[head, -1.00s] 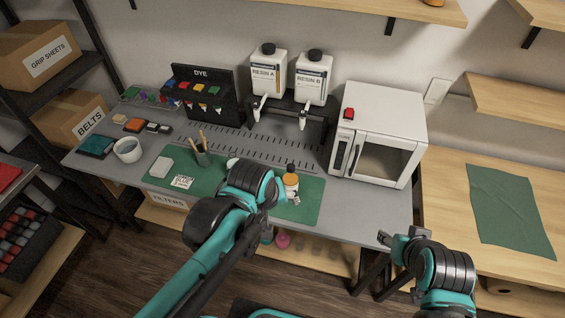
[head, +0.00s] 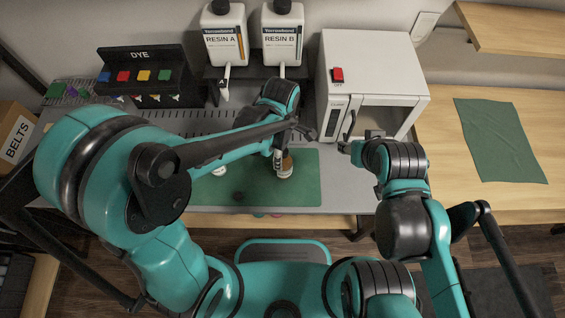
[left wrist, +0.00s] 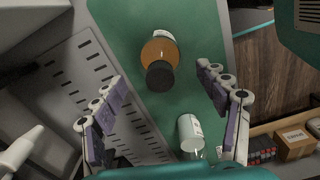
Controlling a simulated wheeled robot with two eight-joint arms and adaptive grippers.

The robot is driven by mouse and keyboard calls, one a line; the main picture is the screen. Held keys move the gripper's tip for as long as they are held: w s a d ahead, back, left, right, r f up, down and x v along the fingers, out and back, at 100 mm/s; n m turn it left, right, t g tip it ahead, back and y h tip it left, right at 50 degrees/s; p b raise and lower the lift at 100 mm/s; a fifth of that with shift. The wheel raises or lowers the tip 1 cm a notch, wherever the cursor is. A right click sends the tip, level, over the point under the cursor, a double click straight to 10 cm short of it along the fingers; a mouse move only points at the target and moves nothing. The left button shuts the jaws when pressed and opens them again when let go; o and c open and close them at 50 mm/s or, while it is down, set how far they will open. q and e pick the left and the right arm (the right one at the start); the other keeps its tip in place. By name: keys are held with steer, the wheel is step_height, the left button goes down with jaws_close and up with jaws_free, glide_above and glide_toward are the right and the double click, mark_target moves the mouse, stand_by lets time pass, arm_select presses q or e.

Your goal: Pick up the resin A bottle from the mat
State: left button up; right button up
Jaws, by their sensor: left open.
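An amber bottle with a dark cap and pale label stands on the green mat (head: 305,190); the bottle (head: 286,168) also shows in the left wrist view (left wrist: 160,52). I cannot read its label. A white bottle (head: 226,46) marked RESIN A stands in the rack behind, not on the mat. My left gripper (head: 289,143) is open and empty above the mat beside the amber bottle. In the left wrist view the bottle is ahead, between the line of the fingers (left wrist: 161,80), with no contact visible. My right gripper (head: 357,141) appears open and empty, to the right of the mat.
A white RESIN B bottle (head: 283,45) stands beside RESIN A. A white oven (head: 375,62) stands right of the rack. A white cylinder (left wrist: 190,131) is near the amber bottle in the left wrist view. A dye rack (head: 145,62) is at the back left. The mat's front right is clear.

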arm_select(q)
steer(key=f, duration=0.1)
steer(key=f+b, duration=0.1)
steer(key=f, duration=0.1)
steer(key=f+b, duration=0.1)
steer(key=shift+s+d+f, duration=0.15)
steer(key=shift+d+f, duration=0.1)
steer(key=shift+f, duration=0.05)
steer(key=shift+r, duration=0.1)
